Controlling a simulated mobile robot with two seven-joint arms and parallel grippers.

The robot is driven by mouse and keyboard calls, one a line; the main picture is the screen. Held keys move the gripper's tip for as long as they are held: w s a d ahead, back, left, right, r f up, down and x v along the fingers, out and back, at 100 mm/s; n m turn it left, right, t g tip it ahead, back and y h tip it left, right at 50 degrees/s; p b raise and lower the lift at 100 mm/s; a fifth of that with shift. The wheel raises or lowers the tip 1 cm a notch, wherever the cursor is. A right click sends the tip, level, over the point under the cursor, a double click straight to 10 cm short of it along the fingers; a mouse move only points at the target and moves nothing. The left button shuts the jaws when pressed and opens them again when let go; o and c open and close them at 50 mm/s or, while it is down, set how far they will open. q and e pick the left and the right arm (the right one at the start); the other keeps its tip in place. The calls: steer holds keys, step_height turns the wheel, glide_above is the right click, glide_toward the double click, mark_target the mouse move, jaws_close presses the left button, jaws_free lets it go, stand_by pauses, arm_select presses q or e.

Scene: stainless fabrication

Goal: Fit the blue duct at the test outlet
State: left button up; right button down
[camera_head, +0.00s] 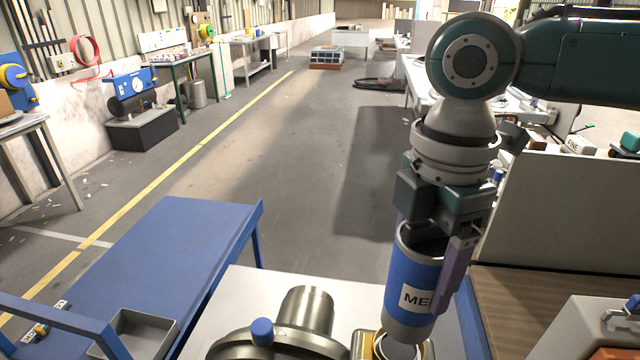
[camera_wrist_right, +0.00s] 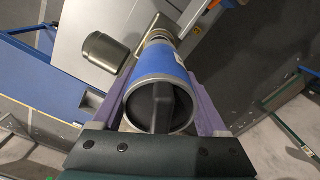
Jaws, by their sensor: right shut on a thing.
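The blue duct (camera_head: 412,275) is a blue cylinder with silver end bands and a white label starting "ME". My right gripper (camera_head: 432,262) is shut on it, with purple fingers on either side, and holds it nearly upright, slightly tilted. In the right wrist view the duct (camera_wrist_right: 160,72) lies between the fingers, its dark end with a crossbar facing the camera. Directly below its lower end is a round metal outlet with a brass-coloured rim (camera_head: 428,349), partly hidden by the duct. I cannot tell whether they touch. My left gripper is not in view.
A bare metal cylinder (camera_head: 308,309) stands on the pale bench left of the duct, near a round grey flange with a blue knob (camera_head: 262,331). A blue table (camera_head: 165,255) with a grey tray (camera_head: 148,325) is further left. A grey panel (camera_head: 570,215) stands at right.

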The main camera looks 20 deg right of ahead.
stand_by(0.3)
steer(key=shift+r+p, duration=0.1)
steer(key=shift+p, duration=0.25)
steer(key=b, duration=0.3)
glide_above(399, 347)
steer(key=shift+f, duration=2.65)
steer(key=shift+r+p, duration=0.1)
steer(key=shift+p, duration=0.6)
steer(key=shift+p, duration=0.35)
steer(key=shift+f, duration=0.35)
steer(key=shift+f+b, duration=1.25)
steer(key=shift+f, duration=0.2)
